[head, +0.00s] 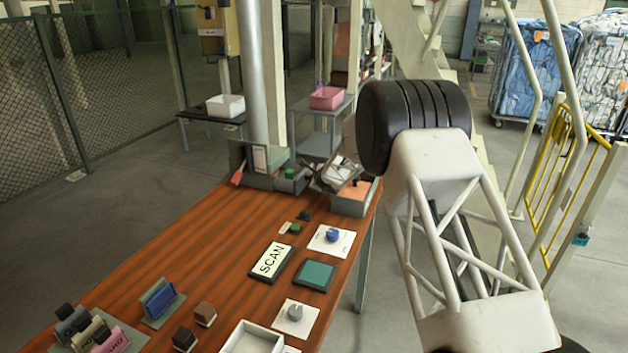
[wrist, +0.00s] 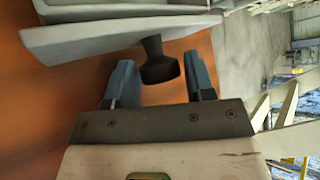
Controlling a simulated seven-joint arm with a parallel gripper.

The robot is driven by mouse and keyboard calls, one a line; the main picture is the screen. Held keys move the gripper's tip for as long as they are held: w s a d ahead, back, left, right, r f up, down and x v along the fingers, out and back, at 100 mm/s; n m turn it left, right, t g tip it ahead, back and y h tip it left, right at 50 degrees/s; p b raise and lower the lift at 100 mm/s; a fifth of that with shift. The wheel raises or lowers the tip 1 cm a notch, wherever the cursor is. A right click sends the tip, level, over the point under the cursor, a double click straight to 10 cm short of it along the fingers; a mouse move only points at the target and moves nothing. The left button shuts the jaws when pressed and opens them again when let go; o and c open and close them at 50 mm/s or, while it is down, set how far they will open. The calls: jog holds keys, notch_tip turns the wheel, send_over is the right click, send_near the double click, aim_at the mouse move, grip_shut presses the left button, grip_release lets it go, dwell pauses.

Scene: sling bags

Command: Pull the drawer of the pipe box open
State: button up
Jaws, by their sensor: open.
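A grey box (head: 352,206) stands at the far right corner of the table, partly hidden by my gripper (head: 341,174) and arm. I take it to be the pipe box, but its drawer is not clear in the head view. In the wrist view, a light grey panel (wrist: 95,36) crosses the top, with a black knob (wrist: 160,66) sticking out from it. My gripper (wrist: 158,80) is open, with one blue finger on each side of the knob. Gaps show between the knob and both fingers. The inside of the drawer is hidden.
Another grey box (head: 256,178), with a green item in its open compartment, stands left of my gripper. A SCAN sign (head: 271,262), a green pad (head: 314,275) and white plates with knobs lie nearer on the wooden table (head: 205,245). Bare tabletop lies to the left.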

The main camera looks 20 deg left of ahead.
jog(key=shift+s+d, duration=0.1)
jog(key=shift+v, duration=3.7)
jog(key=shift+c, duration=0.4)
